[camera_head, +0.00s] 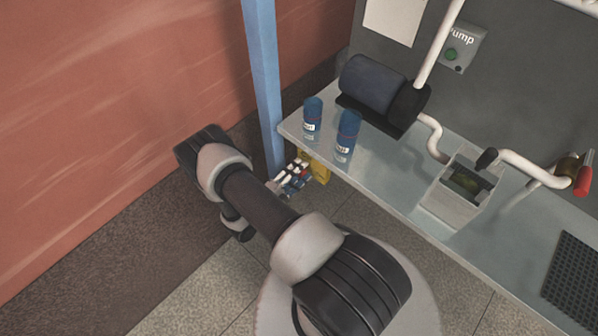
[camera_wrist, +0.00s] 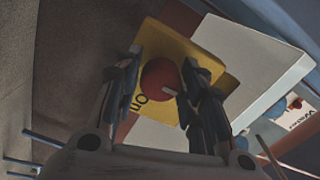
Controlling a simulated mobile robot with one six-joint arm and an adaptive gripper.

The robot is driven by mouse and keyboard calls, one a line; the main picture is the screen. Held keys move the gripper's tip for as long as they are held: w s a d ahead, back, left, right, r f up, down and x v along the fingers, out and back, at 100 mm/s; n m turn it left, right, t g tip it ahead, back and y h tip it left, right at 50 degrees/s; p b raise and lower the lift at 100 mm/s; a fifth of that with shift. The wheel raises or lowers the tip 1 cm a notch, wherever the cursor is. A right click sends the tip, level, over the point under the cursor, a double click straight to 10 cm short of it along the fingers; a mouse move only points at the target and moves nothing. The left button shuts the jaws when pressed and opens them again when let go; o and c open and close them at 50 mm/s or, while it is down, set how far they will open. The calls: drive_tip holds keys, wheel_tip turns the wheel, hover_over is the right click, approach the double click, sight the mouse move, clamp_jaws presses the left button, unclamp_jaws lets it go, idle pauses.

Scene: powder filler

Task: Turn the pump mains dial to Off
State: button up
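The pump mains dial (camera_wrist: 159,77) is a round red knob on a yellow plate (camera_wrist: 204,49) in the wrist view. A small white mark shows on its lower right edge, and part of the word "On" is printed on the plate below left of it. My gripper (camera_wrist: 161,62) has its two dark fingers apart, one on each side of the dial; whether they touch it I cannot tell. In the head view my gripper (camera_head: 290,178) is at the yellow box (camera_head: 319,168) under the bench's left end. The dial's face is hidden there.
The bench (camera_head: 395,205) overhangs the yellow box, and a blue post (camera_head: 263,85) stands just left of it. Two blue bottles (camera_head: 312,119) (camera_head: 347,133), a pump motor (camera_head: 375,85) and a grey box (camera_head: 462,188) stand on the bench. The floor (camera_head: 230,285) below is clear.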

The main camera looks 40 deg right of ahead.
drive_tip(key=shift+o, duration=1.3)
drive_tip(key=shift+a, duration=0.1)
drive_tip(key=a, duration=1.1)
drive_tip(key=shift+s+a, duration=0.4)
drive_tip(key=shift+s, duration=0.05)
